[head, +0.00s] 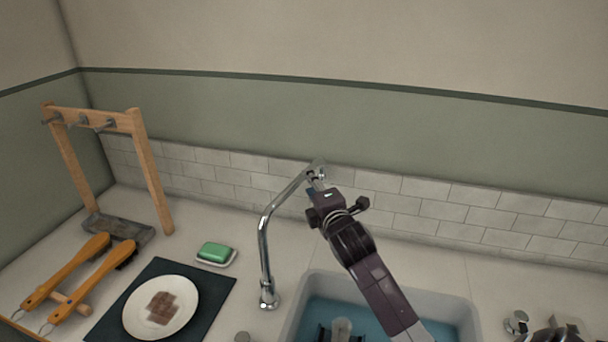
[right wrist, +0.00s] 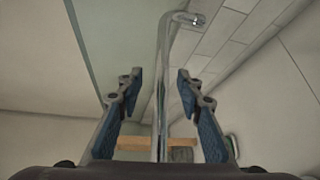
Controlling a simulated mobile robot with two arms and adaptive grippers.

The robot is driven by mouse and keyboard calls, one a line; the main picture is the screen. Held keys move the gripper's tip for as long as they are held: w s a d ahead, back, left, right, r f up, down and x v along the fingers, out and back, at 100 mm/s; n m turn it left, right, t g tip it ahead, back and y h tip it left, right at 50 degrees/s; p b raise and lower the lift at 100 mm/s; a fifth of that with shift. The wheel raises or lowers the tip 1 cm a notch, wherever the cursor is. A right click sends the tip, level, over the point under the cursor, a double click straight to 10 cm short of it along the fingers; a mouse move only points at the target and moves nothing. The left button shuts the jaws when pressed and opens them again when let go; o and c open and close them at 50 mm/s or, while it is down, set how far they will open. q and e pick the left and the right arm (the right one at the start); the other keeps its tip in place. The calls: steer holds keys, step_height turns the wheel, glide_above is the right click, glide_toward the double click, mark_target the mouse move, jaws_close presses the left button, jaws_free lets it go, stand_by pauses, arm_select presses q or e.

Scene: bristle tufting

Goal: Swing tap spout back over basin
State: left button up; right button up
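The chrome tap (head: 264,250) stands on the counter just left of the basin (head: 462,312). Its spout (head: 286,194) runs up and right in the head view, toward the tiled wall, with its end beside my right gripper (head: 317,183). The basin holds blue water. In the right wrist view, my right gripper (right wrist: 158,88) is open, its blue-padded fingers apart. The chrome pipe (right wrist: 162,85) shows between them, with gaps on both sides; I cannot tell any contact. My left gripper is not identifiable in view.
Left of the tap are green soap on a dish (head: 216,254), a white plate (head: 190,318) on a dark mat, two wooden-handled brushes (head: 80,268) and a wooden hook frame (head: 155,185). A small knob (head: 516,322) stands right of the basin. Dark items partly show in the basin.

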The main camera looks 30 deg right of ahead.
steer(key=p+x, duration=0.1)
steer(key=x, duration=0.5)
steer(key=shift+w+d+f, duration=0.1)
steer(key=shift+f, duration=0.05)
steer(key=shift+w, duration=0.1)
arm_select(q)
steer(key=shift+w+d+r, duration=0.1)
steer(key=shift+w+r, duration=0.15)
steer(key=shift+r, duration=0.45)
steer(key=shift+s, duration=0.1)
arm_select(e)
steer(key=c, duration=0.8)
arm_select(q)
steer(key=shift+s+a, duration=0.2)
steer(key=shift+s, duration=0.35)
arm_select(e)
jaws_close()
